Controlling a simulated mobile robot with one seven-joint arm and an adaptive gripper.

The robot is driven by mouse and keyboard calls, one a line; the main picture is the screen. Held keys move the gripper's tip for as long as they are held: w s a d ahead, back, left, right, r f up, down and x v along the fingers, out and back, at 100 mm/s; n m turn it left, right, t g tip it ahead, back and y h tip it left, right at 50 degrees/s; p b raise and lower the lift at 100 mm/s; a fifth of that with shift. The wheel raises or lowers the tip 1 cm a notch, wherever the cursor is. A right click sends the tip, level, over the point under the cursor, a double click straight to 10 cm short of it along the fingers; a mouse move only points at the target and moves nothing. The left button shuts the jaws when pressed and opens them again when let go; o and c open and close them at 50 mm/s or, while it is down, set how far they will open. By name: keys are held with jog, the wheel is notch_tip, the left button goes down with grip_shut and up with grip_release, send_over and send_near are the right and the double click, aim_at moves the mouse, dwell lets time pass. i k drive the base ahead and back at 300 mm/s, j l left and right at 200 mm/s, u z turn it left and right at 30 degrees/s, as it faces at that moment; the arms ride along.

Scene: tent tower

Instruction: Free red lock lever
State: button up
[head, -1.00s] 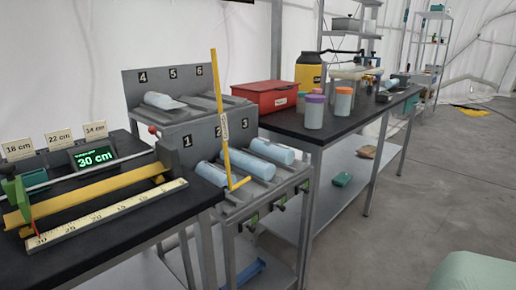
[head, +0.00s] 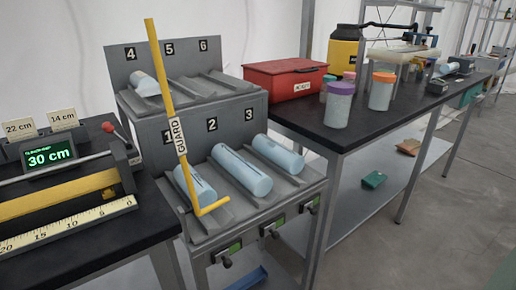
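A lever with a red knob (head: 108,127) stands at the right end of the measuring fixture on the left table. Its knob is uncovered in this view; what it joins below is too small to tell. A tall yellow bar marked GUARD (head: 167,95) rises a little to its right, in front of the numbered rack (head: 185,108). The bar leans slightly and bends into a short foot at the bottom, over bay 1. From here the bar and the red knob look apart. My gripper is not in view.
A yellow beam (head: 60,194), a ruler (head: 70,226) and a display reading 30 cm (head: 50,159) are on the left table. Blue rolls (head: 241,172) lie in the rack. A red box (head: 285,80) and jars stand on the right table. Grey floor (head: 460,215) is clear at right.

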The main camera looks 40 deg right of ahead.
aim_at(108, 127)
jog(key=i+l, duration=0.1)
jog(key=l, duration=0.8)
jog(key=i+l, duration=0.15)
jog(key=l, duration=0.35)
jog(key=i+l, duration=0.1)
jog(key=l, duration=0.35)
